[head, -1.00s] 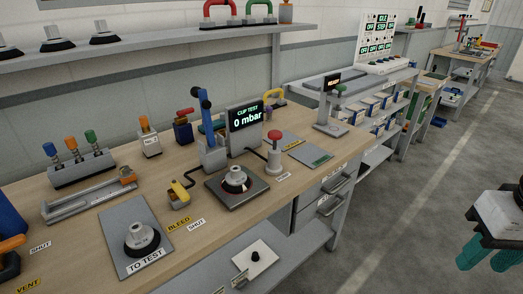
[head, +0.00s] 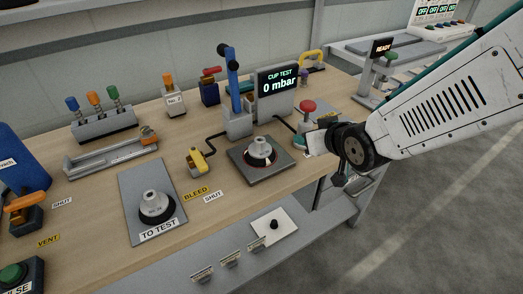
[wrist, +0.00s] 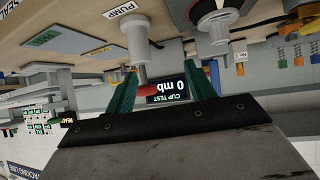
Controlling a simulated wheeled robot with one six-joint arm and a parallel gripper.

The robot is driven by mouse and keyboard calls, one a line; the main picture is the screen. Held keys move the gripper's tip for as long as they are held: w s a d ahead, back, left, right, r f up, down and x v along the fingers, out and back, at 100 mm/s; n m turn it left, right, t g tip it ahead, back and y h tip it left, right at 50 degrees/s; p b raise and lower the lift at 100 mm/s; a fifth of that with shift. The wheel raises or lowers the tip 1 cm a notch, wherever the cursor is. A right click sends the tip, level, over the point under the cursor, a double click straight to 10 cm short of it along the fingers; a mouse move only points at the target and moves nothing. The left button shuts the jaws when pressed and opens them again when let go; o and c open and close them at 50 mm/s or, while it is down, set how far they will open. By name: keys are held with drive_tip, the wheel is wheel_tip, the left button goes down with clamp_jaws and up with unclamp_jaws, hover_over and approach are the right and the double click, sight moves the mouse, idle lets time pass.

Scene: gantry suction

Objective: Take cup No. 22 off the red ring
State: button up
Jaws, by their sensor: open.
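A pale grey cup with a dark base (head: 260,152) stands upright on the dark square test plate (head: 258,172), with the red ring showing around its foot. The cup shows upside down at the top of the wrist view (wrist: 213,22). Its number is too small to read. A similar cup (head: 155,206) stands on the grey TO TEST plate (head: 138,178). My gripper (wrist: 168,74) is open and empty, its teal fingers spread. In the head view it is right of the test plate, apart from the cup, and partly hidden by my wrist.
The red-topped PUMP knob (head: 307,107) stands close to my gripper. Behind the plate are a blue-handled lever (head: 233,75) and the CUP TEST display (head: 279,84), reading 0 mbar. The yellow bleed lever (head: 196,158) stands left of the plate.

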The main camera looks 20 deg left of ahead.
sight(262, 142)
drive_tip(key=a+f+y, duration=0.1)
drive_tip(key=a, duration=0.2)
drive_tip(key=s+a+f+n+y, duration=0.1)
drive_tip(key=a, duration=0.2)
drive_tip(key=s+a+f+y, duration=0.1)
drive_tip(key=a, duration=0.2)
drive_tip(key=shift+s+a+f+n, duration=0.25)
drive_tip(key=shift+a+f+n, duration=0.05)
drive_tip(key=shift+a+n, duration=0.1)
drive_tip(key=x, duration=0.7)
drive_tip(key=shift+a, duration=0.3)
drive_tip(key=c, duration=1.1)
